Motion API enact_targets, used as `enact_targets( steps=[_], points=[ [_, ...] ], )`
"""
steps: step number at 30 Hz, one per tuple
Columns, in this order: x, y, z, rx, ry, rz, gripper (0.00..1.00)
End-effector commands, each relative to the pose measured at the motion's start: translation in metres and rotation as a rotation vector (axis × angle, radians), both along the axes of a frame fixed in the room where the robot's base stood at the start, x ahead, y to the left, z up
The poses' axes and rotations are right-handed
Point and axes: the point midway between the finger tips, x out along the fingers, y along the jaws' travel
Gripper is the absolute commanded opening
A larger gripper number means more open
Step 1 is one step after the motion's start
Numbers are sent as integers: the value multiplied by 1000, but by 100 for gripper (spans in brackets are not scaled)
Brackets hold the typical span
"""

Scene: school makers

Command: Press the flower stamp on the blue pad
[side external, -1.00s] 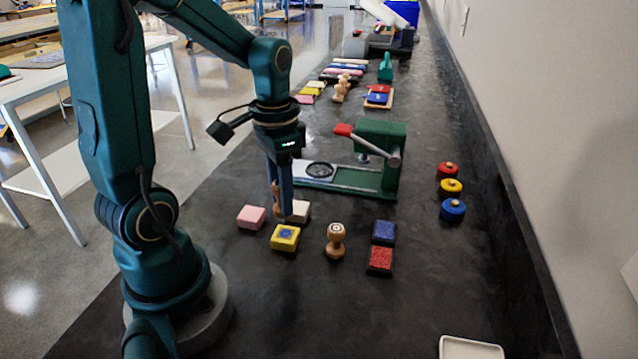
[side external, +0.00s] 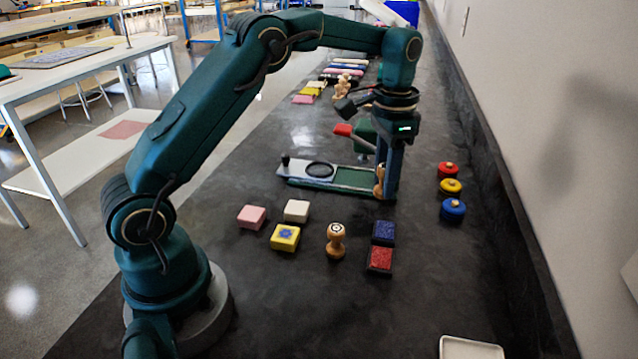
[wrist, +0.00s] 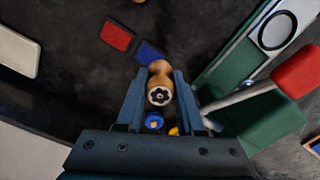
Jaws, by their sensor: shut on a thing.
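My gripper (side external: 386,192) is shut on the wooden flower stamp (side external: 379,180), whose end with a dark flower mark (wrist: 159,96) faces the wrist camera between the two fingers. In the side view the stamp is partly hidden by the fingers. The blue pad (side external: 384,231) lies on the dark bench, just nearer the side camera than the gripper. In the wrist view the blue pad (wrist: 150,51) shows beyond the stamp, which appears apart from it and above the bench. The red pad (side external: 380,258) lies beside the blue one.
A second wooden stamp (side external: 335,241) stands left of the pads. Pink (side external: 252,216), white (side external: 296,210) and yellow (side external: 285,238) blocks lie further left. A green press with a red handle (side external: 342,130) is behind the gripper. Red, yellow and blue (side external: 453,209) round pots stand right.

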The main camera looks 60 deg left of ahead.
Motion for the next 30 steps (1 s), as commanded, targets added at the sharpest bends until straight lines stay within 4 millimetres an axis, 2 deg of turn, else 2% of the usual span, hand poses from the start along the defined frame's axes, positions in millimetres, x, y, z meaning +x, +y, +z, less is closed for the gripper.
enact_targets(
  steps=[3, 8, 21, 30],
  points=[
    [3, -15, -13, 0, 2, -41, 0],
    [1, -20, -21, 0, 0, -55, 0],
    [1, -20, -53, -2, -3, -56, 0],
    [1, -20, -57, -2, -4, -56, 0]
  ],
)
